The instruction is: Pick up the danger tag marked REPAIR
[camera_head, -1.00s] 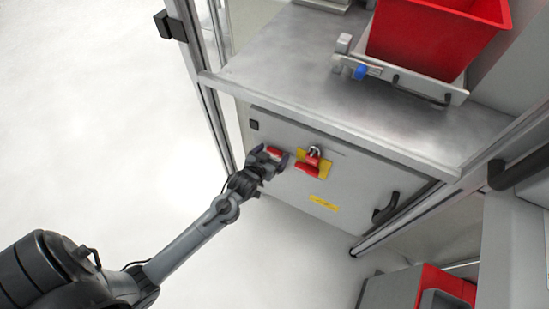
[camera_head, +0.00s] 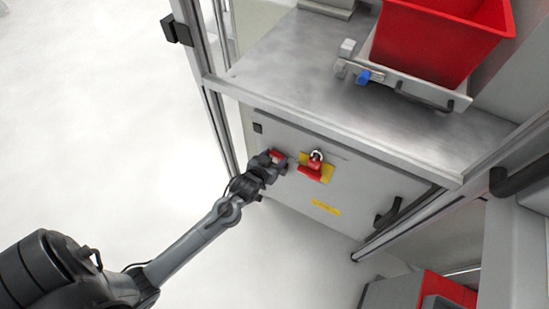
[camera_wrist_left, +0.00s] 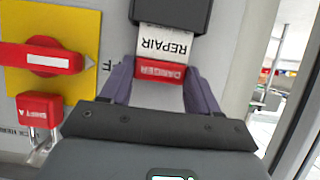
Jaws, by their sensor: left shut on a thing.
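The danger tag (camera_wrist_left: 166,44) is white with REPAIR in black letters and a red DANGER band, upside down in the left wrist view. Its far end is at a dark block (camera_wrist_left: 172,12) on the cabinet front. My left gripper (camera_wrist_left: 160,72) is shut on the tag, with a finger at each side of the red band. In the head view my left gripper (camera_head: 273,163) is at the cabinet front, left of the yellow switch plate (camera_head: 323,160), and the tag shows as a small red patch (camera_head: 278,155). My right gripper is out of view.
A red rotary switch (camera_wrist_left: 45,59) sits on the yellow plate beside the tag, with a red padlock (camera_wrist_left: 40,108) at its edge. The metal worktop (camera_head: 300,75) juts out above the cabinet front (camera_head: 370,180). A red bin (camera_head: 435,45) stands on it.

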